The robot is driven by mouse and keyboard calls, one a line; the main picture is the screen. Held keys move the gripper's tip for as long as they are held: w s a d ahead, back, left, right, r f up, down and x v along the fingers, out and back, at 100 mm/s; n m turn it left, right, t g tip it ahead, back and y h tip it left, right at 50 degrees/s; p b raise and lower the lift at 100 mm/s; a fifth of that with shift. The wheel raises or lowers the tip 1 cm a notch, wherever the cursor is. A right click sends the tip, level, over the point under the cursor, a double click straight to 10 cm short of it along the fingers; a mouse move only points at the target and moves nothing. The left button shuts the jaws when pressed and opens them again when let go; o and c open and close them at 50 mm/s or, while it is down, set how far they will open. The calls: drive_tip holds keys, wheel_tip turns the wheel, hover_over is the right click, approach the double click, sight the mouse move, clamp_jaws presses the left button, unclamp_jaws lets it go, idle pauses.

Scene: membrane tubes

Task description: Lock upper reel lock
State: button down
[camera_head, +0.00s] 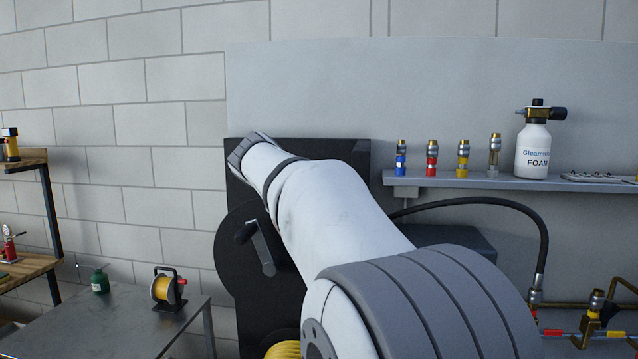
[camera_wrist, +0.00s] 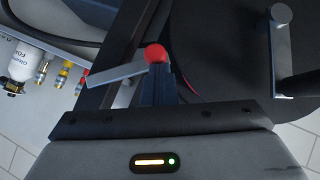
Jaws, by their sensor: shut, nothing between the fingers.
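The upper reel lock looks like a grey lever (camera_wrist: 115,73) with a red ball knob (camera_wrist: 156,53) at its right end in the wrist view. My gripper (camera_wrist: 158,82) is shut and empty, its dark fingers right below the red knob. I cannot tell whether they touch it. The black reel (camera_wrist: 220,50) lies to the right of the knob, with a grey crank handle (camera_wrist: 280,50) on it. In the head view the reel (camera_head: 222,250) and crank (camera_head: 262,248) show left of my arm; my arm hides the lock and gripper.
A wall shelf (camera_head: 450,181) at right holds coloured nozzles (camera_head: 431,158) and a white foam bottle (camera_head: 534,150). A black hose (camera_head: 520,215) curves below it. A grey table (camera_head: 120,315) with a small orange reel (camera_head: 163,289) stands at left. Yellow hose (camera_head: 283,350) shows at the bottom.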

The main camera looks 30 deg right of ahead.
drive_tip(key=shift+d, duration=0.1)
idle(0.3)
drive_tip(key=w+r+p+v, duration=0.1)
drive_tip(key=w+v, duration=0.1)
drive_tip(key=v, duration=1.1)
drive_tip(key=shift+w+r, duration=0.3)
drive_tip(key=s+a+f+n+y, duration=0.2)
drive_tip(key=s+f, duration=0.4)
drive_tip(key=f, duration=0.5)
drive_tip(key=s+a+f+n+g+y, duration=0.1)
drive_tip(key=s+a+f+y, duration=0.3)
drive_tip(key=s+f, duration=0.3)
drive_tip(key=s+a+f+n+g+y, duration=0.1)
drive_tip(key=s+a+f, duration=0.4)
drive_tip(key=f, duration=1.2)
drive_tip(key=s+n+y, duration=0.1)
drive_tip(key=s+y, duration=0.1)
drive_tip(key=shift+s+a+f+n+y, duration=0.15)
drive_tip(key=shift+a+f+n+y, duration=0.05)
drive_tip(key=shift+a+n+y, duration=0.15)
